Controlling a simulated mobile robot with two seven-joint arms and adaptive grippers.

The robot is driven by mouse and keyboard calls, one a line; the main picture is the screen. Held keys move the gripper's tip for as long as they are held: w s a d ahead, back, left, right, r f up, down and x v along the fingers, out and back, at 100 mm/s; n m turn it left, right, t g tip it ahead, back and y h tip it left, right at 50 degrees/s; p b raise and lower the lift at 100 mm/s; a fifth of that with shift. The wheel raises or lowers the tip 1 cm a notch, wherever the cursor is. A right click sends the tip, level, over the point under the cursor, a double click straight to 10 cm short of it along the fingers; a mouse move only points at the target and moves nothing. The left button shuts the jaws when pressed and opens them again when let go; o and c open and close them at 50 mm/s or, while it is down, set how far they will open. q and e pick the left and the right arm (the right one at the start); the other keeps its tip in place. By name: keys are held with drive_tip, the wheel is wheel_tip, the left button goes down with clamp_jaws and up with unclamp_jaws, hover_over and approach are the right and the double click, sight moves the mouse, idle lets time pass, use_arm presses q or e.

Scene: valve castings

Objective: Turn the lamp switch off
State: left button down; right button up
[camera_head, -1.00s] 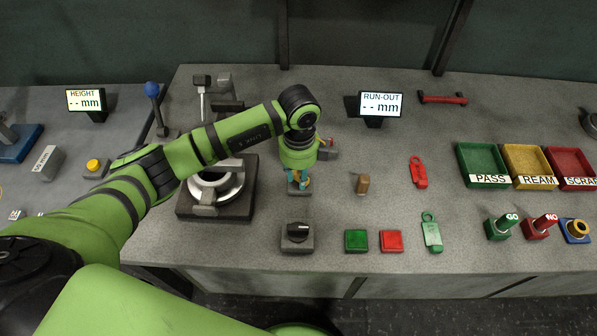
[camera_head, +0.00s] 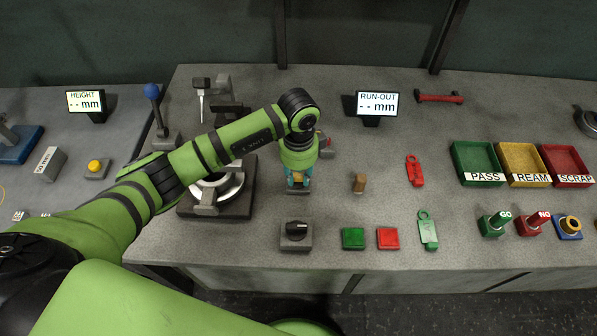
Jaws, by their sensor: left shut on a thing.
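My left gripper (camera_head: 298,183) points down over a small grey block (camera_head: 298,189) on the bench, in front of the run-out stand. Its teal fingers are shut on a small part at that block, mostly hidden by the fingers and the green wrist. I cannot tell whether this part is the lamp switch. A grey box with a black rotary knob (camera_head: 296,231) stands nearer the bench's front edge, below the gripper and apart from it. The knob has a pale mark. No lamp is clearly visible. My right gripper is not in view.
A round fixture (camera_head: 237,205) sits left of the gripper, under my arm. A brown peg (camera_head: 359,183) stands to the right. Green (camera_head: 353,238) and red (camera_head: 388,238) buttons lie near the front edge. A red tag (camera_head: 414,171) and coloured trays (camera_head: 477,163) are farther right.

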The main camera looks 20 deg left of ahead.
sight(298, 176)
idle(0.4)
use_arm(q)
drive_tip(key=c, duration=1)
unclamp_jaws()
drive_tip(key=shift+r, duration=0.2)
wheel_tip(298, 176, up, 12)
drive_tip(key=shift+f, duration=0.15)
